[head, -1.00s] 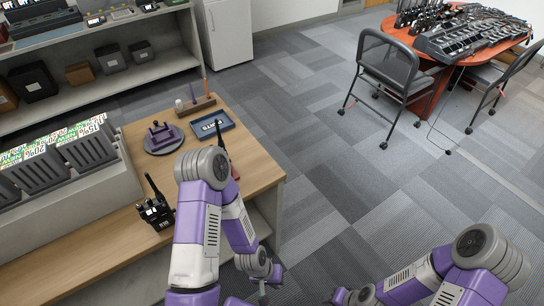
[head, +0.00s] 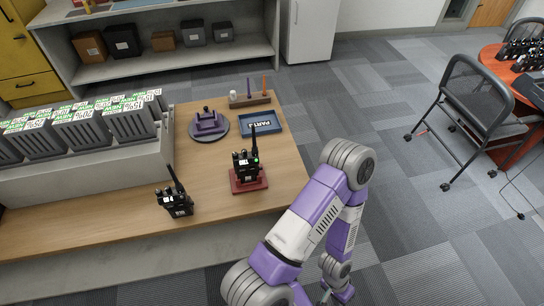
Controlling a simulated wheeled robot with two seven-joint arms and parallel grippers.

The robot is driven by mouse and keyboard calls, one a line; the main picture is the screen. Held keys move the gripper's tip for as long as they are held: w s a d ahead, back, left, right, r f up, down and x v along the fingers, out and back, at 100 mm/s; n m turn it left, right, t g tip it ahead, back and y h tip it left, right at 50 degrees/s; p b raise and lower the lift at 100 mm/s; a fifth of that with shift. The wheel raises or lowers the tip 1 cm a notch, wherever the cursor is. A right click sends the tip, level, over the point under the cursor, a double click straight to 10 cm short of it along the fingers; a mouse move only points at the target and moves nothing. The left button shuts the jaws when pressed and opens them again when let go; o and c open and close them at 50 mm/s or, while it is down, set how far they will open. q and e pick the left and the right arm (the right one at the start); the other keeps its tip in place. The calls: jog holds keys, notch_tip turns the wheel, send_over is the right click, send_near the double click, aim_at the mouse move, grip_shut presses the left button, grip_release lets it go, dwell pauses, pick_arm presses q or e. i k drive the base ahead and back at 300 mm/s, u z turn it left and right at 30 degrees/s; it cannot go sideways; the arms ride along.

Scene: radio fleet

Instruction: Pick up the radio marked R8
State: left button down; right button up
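A black radio (head: 176,204) with a raised antenna stands on the wooden counter (head: 215,228). A second black radio (head: 244,166), with a small green light, stands on a red base (head: 249,183) near the counter's right end. Their labels are too small to read surely, so I cannot tell which, if either, is R8. My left gripper (head: 335,294) hangs low at the bottom edge, over the floor right of the counter. It is partly cut off and its fingers are unclear; it is away from both radios. My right gripper is not in view.
A purple device on a round grey base (head: 209,131), a blue tray marked PART (head: 261,123) and a wooden pen holder (head: 250,101) stand behind the radios. Labelled grey bins (head: 85,128) line the left. A chair (head: 475,95) and a red table with more radios (head: 500,68) are right.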

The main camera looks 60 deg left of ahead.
aim_at(247, 176)
jog(key=i, duration=1.25)
jog(key=u, duration=3.7)
